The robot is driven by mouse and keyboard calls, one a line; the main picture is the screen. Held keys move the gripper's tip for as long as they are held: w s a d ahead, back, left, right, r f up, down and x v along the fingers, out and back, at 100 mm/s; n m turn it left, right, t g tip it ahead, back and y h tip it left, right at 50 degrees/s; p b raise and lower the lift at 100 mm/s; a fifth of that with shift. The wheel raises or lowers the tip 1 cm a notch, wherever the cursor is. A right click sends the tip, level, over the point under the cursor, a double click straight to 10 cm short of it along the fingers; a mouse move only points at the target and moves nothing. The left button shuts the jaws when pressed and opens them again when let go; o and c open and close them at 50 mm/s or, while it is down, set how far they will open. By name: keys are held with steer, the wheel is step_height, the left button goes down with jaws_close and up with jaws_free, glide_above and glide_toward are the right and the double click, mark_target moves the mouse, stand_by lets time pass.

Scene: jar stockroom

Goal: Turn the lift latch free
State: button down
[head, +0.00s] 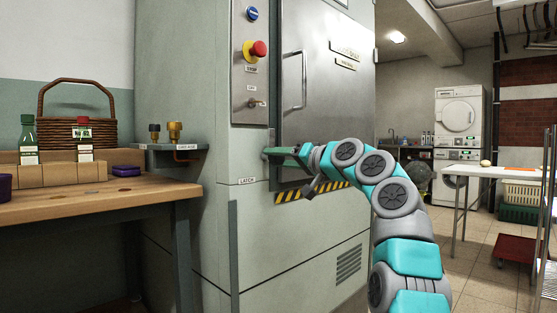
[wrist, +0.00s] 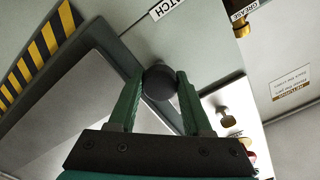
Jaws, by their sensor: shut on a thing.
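The lift latch shows in the wrist view as a dark round knob (wrist: 159,83) on the pale green cabinet front, beside a label reading LATCH (wrist: 168,8). My gripper (wrist: 160,76) has its green fingers on both sides of the knob, shut on it. In the head view my gripper (head: 272,153) reaches the cabinet front from the right, just above the LATCH label (head: 247,181). The knob is mostly hidden there by the fingers. I cannot tell how far the latch is turned.
The lift cabinet (head: 190,70) has a closed steel door (head: 320,80) with a handle, above a yellow-black striped strip (head: 300,193). A control panel (head: 250,60) with a red stop button is above. A wooden bench (head: 100,195) with basket and bottles stands left.

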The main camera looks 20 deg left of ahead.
steer(key=shift+w+d+r, duration=0.1)
stand_by(0.3)
steer(key=shift+c, duration=1.7)
jaws_free()
steer(key=shift+d, duration=0.1)
steer(key=b+v, duration=0.2)
steer(key=v, duration=0.5)
steer(key=shift+d, duration=0.2)
